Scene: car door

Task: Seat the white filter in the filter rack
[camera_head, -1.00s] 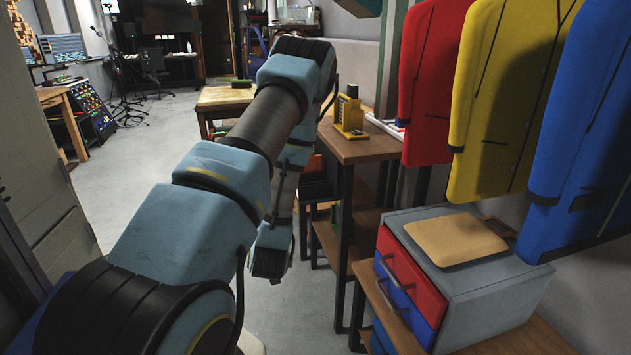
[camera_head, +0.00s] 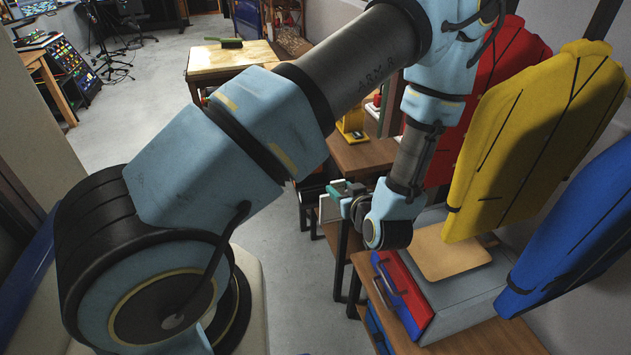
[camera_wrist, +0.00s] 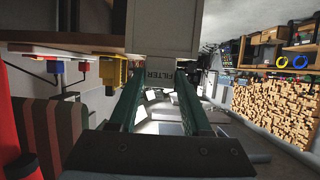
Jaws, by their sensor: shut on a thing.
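The white filter (camera_head: 328,209) is a thin pale panel held at the end of my gripper (camera_head: 346,196), left of the wooden tables. My gripper is shut on that tab. In the head view my arm reaches across the middle and my wrist hides part of the tables. I cannot pick out the filter rack for sure in either view.
A wooden table (camera_head: 366,154) carries a yellow device (camera_head: 351,122). Red, yellow and blue coats (camera_head: 520,140) hang at the right. The floor (camera_head: 285,265) left of the tables is open.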

